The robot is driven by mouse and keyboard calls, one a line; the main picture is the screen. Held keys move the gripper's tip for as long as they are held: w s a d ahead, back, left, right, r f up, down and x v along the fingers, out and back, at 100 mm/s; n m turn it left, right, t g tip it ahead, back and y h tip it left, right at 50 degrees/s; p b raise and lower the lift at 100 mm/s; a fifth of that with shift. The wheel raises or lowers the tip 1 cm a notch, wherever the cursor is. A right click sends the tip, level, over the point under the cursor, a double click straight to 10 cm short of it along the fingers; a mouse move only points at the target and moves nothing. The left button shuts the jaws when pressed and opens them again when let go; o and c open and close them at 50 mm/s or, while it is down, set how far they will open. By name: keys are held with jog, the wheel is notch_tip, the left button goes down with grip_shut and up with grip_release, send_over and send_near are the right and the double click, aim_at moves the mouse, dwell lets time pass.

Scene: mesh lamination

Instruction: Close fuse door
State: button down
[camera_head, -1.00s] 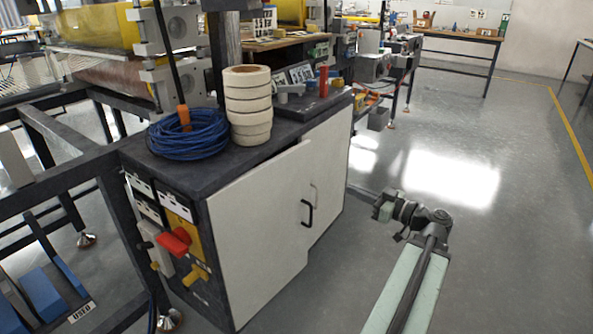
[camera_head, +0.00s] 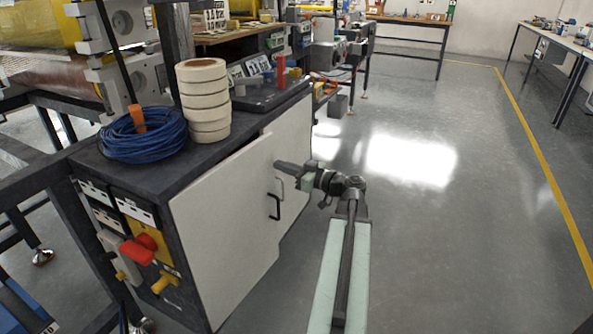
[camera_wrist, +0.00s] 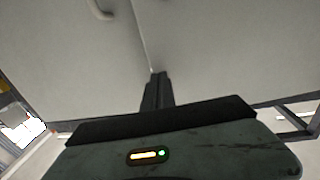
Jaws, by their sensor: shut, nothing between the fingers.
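The fuse door seems to be the near white door (camera_head: 225,225) on the dark cabinet (camera_head: 165,170), with a black handle (camera_head: 274,207). It stands slightly ajar, its free edge a little proud of the far white door (camera_head: 292,150), which has a pale handle (camera_head: 281,187). My gripper (camera_head: 279,165) is shut and empty, pointing left in front of the doors near the near door's upper free edge. In the wrist view the shut fingers (camera_wrist: 155,90) point at the seam between two pale panels. I cannot tell whether they touch.
Blue cable (camera_head: 143,135) and stacked tape rolls (camera_head: 203,100) sit on the cabinet top. A red switch (camera_head: 138,250) is on its near side. Open grey floor (camera_head: 450,240) lies to the right.

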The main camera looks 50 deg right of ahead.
jog(key=shift+w, duration=0.55)
jog(key=w+y, duration=0.1)
jog(key=w, duration=0.1)
jog(key=w+n+y, duration=0.1)
jog(key=w, duration=0.1)
jog(key=shift+w+a, duration=0.15)
jog(key=shift+w, duration=0.15)
jog(key=shift+a+r, duration=0.1)
jog(key=shift+r, duration=0.05)
jog(key=shift+s, duration=0.4)
send_near(271, 160)
jog(key=s, duration=0.1)
jog(key=s+d, duration=0.1)
jog(key=s, duration=0.1)
jog(key=shift+d+f, duration=0.3)
jog(key=shift+f, duration=0.1)
